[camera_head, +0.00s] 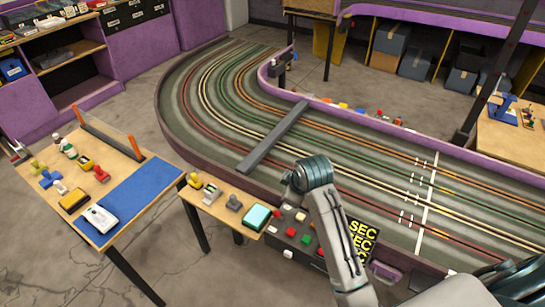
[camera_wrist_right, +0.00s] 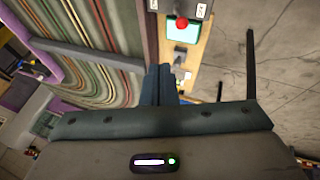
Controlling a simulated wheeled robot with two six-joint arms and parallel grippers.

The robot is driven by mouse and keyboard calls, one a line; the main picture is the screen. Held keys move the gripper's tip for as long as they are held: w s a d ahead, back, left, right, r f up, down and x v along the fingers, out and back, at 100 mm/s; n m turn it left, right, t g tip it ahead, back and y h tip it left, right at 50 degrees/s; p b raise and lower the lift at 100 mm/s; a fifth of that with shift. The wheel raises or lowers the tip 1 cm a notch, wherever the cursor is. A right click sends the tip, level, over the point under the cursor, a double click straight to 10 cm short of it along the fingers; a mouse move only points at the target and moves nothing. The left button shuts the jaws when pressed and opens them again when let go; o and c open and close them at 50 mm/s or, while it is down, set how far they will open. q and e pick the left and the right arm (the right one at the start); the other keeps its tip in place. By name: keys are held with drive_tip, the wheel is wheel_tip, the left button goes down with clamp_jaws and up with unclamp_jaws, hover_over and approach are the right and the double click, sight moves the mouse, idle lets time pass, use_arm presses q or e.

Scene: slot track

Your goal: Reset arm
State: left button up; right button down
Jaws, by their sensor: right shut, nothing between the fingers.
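My right arm comes in from the bottom right of the head view. Its gripper (camera_head: 290,180) is over the near edge of the track, above the small side table and the button panel. In the right wrist view the two dark blue fingers (camera_wrist_right: 158,84) are together, with nothing seen between them. My left gripper is not in view. The slot track (camera_head: 219,115) curves across the room, with a grey bar (camera_head: 273,137) lying across its lanes.
A button panel (camera_head: 283,246) stands at the track's near edge, beside a small wooden table (camera_head: 220,212) with a teal box (camera_head: 257,217). A red button (camera_wrist_right: 182,23) shows in the wrist view. A larger table with a blue mat (camera_head: 135,200) and a white car (camera_head: 99,218) is left.

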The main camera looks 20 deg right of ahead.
drive_tip(key=s+d+f+m+g, duration=0.1)
drive_tip(key=s+f+m, duration=0.25)
drive_tip(key=s, duration=1.05)
drive_tip(key=s+d+f+m+g, duration=0.1)
drive_tip(key=s+f+m, duration=0.3)
drive_tip(key=s, duration=1)
drive_tip(key=d+f+g+h+b, duration=0.1)
drive_tip(key=d+f+b, duration=0.15)
drive_tip(key=f, duration=1.45)
drive_tip(key=d+f+b, duration=0.1)
drive_tip(key=f+b, duration=0.2)
drive_tip(key=f, duration=1.5)
drive_tip(key=s+f+m+g+b, duration=0.1)
drive_tip(key=s+f+b, duration=0.2)
drive_tip(key=s+f, duration=1.5)
wheel_tip(320, 180, down, 5)
drive_tip(key=shift+s+d+r+g+b, duration=0.15)
drive_tip(key=shift+s+d+g+b, duration=0.15)
drive_tip(key=shift+d, duration=0.05)
